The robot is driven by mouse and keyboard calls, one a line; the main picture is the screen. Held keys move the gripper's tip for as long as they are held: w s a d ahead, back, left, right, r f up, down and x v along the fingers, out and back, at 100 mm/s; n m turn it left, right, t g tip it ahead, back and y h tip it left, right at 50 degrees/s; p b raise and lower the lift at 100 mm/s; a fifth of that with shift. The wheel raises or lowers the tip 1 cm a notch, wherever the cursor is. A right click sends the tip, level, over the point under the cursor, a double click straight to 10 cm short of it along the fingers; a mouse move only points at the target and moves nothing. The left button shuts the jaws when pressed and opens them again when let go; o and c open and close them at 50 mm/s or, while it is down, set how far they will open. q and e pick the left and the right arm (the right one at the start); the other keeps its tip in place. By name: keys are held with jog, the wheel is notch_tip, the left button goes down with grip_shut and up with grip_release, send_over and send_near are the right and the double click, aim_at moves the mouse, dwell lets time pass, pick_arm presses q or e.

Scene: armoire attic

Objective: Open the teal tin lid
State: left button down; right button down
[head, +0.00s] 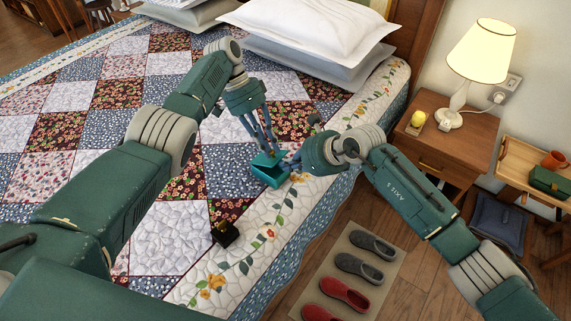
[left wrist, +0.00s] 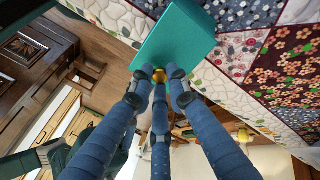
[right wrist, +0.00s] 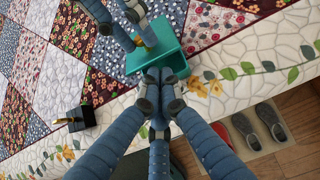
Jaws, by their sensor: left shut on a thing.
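The teal tin (head: 265,173) sits on the quilt near the bed's right edge. It also shows in the right wrist view (right wrist: 180,62). My left gripper (head: 268,150) comes down from above and is shut on the gold knob (left wrist: 160,75) of the teal lid (left wrist: 175,38). My right gripper (head: 291,166) is at the right side of the tin, with its fingertips close together against or just before the tin's near wall. I cannot tell whether they grip it. The fingers hide part of the tin, and I cannot tell whether lid and body are apart.
A small black box with a gold top (head: 225,234) stands on the quilt nearer to me. White and grey pillows (head: 310,30) lie at the bed's head. A nightstand (head: 440,135) with a lit lamp (head: 480,55) stands right. Slippers (head: 345,290) lie on a floor mat.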

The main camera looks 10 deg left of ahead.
jog(key=shift+x, duration=0.95)
jog(key=shift+r, duration=0.1)
jog(key=shift+w+a+r, duration=0.2)
jog(key=shift+a+r, duration=0.2)
jog(key=shift+r, duration=0.4)
pick_arm(q)
jog(key=c, duration=1.7)
grip_release()
jog(key=shift+s+f, duration=0.1)
pick_arm(e)
jog(key=shift+r, duration=0.15)
pick_arm(q)
jog(key=shift+o, duration=0.2)
